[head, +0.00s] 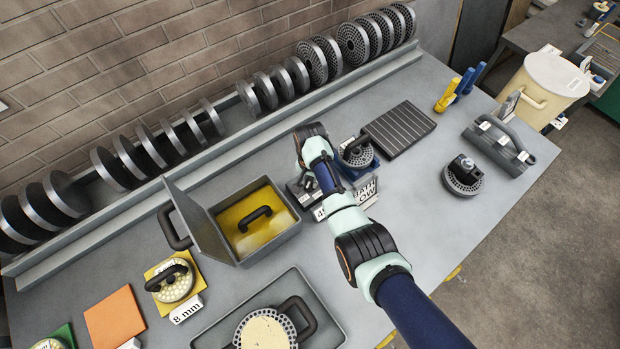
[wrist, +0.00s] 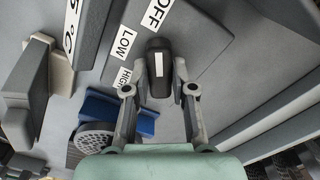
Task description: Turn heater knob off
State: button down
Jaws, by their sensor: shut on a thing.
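The heater is a grey box with white labels. Its panel (wrist: 205,48) carries the OFF (wrist: 157,13), LOW (wrist: 126,41) and HIGH (wrist: 123,77) labels in the wrist view. The black heater knob (wrist: 158,58), with a white mark on it, is between the fingers of my gripper (wrist: 159,75), which is shut on it. I cannot tell surely which label the mark points to. In the head view the arm hides the knob, and the heater's labels (head: 365,192) show beside my arm.
A die on a blue block (head: 357,153) stands close behind the heater, with a grey ribbed plate (head: 400,129) to its right. An open grey box with a yellow inside (head: 288,222) is to the left. A row of discs (head: 185,130) lines the wall.

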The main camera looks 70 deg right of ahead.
dwell(0.3)
jog(key=c, duration=1)
grip_release()
jog(key=shift+o, duration=0.2)
notch_tip(320, 180, up, 12)
